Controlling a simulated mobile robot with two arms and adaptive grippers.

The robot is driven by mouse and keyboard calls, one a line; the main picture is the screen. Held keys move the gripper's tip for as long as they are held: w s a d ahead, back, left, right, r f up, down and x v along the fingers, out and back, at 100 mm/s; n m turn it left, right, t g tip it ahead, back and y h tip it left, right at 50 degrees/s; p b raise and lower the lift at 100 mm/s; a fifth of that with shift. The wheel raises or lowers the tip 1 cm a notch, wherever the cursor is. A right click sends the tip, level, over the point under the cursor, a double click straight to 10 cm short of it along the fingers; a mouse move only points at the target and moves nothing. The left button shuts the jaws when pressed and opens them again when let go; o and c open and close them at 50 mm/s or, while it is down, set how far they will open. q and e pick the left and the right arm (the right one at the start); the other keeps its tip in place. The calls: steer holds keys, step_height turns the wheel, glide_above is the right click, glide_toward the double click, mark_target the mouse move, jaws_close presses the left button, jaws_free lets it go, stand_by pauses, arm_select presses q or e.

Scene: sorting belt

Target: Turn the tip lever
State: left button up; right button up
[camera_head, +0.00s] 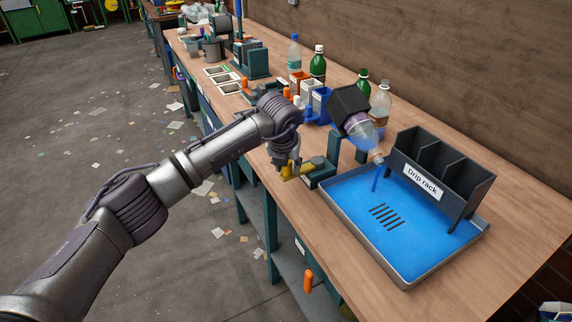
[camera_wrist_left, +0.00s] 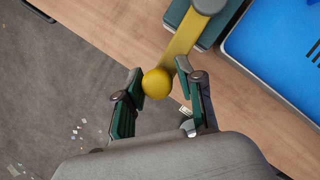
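The tip lever (camera_wrist_left: 181,40) is a yellow bar with a round yellow knob (camera_wrist_left: 157,83) in the left wrist view. In the head view the yellow lever (camera_head: 303,169) reaches out from a dark green stand at the bench's front edge. A clear bottle (camera_head: 361,127) sits in a black holder (camera_head: 349,101), tilted neck down toward the blue tray. A blue stream (camera_head: 376,178) runs from its mouth. My right gripper is not in view.
The metal-rimmed blue tray (camera_head: 406,284) is right of the stand. A black drip rack (camera_head: 464,189) stands at its back edge. Several bottles and small bins stand behind on the wooden bench (camera_head: 512,232). An orange handle (camera_head: 308,281) hangs at the bench front.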

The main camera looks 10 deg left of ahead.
arm_select(q)
steer(key=shift+o, duration=0.8)
steer(key=shift+r, duration=0.2)
steer(key=v, duration=1.1)
steer(key=shift+s+r, duration=0.25)
